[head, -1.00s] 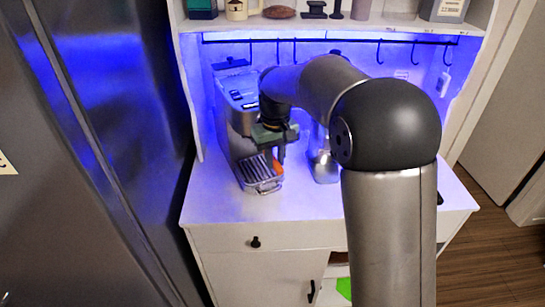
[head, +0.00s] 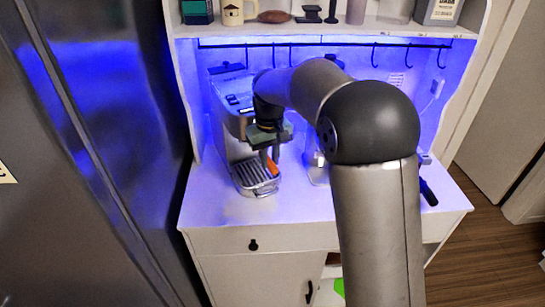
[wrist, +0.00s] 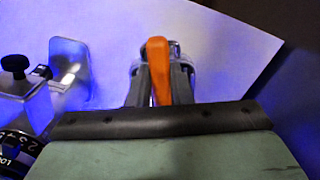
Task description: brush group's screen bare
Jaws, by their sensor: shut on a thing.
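The espresso machine (head: 232,118) stands at the left of the counter, with its ribbed drip tray (head: 250,178) low at the front. My gripper (head: 269,152) is in front of the machine, above the tray, and is shut on an orange-handled tool, likely the brush (head: 272,167). In the wrist view, the orange brush (wrist: 157,68) stands between my two fingers. Its bristles cannot be made out. The group's screen is on the machine's underside and hidden, so I cannot tell whether the brush touches it.
A metal vessel (head: 318,170) stands to the right of the machine, partly behind my arm. A dark handle (head: 428,193) lies at the counter's right. A shelf (head: 300,27) with several items and a hook rail (head: 345,44) are above. The front counter (head: 215,210) is clear.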

